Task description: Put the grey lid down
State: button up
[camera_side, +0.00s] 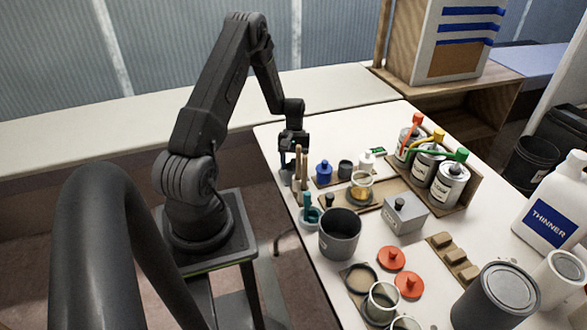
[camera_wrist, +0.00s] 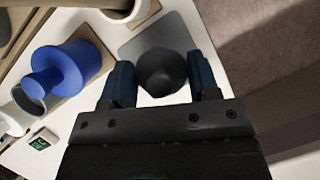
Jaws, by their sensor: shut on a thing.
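My gripper (camera_wrist: 162,82) has blue fingertips, one on each side of the dark grey round lid (camera_wrist: 161,68), and is shut on it. In the wrist view the lid is over a flat grey square pad (camera_wrist: 150,38) near the table edge; I cannot tell whether it touches the pad. In the side view my gripper (camera_side: 293,148) is low over the far left corner of the table, behind the upright brushes, and the lid cannot be made out there.
A blue lidded pot (camera_side: 323,171), a grey pot (camera_side: 345,168) and a white pot (camera_side: 366,159) stand close by on a wooden board. Upright brushes (camera_side: 302,165) stand just in front of my gripper. Paint cans (camera_side: 449,185) stand farther right. The table's left edge is near.

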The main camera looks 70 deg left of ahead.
jog(key=shift+f, duration=1)
jog(key=shift+f, duration=0.2)
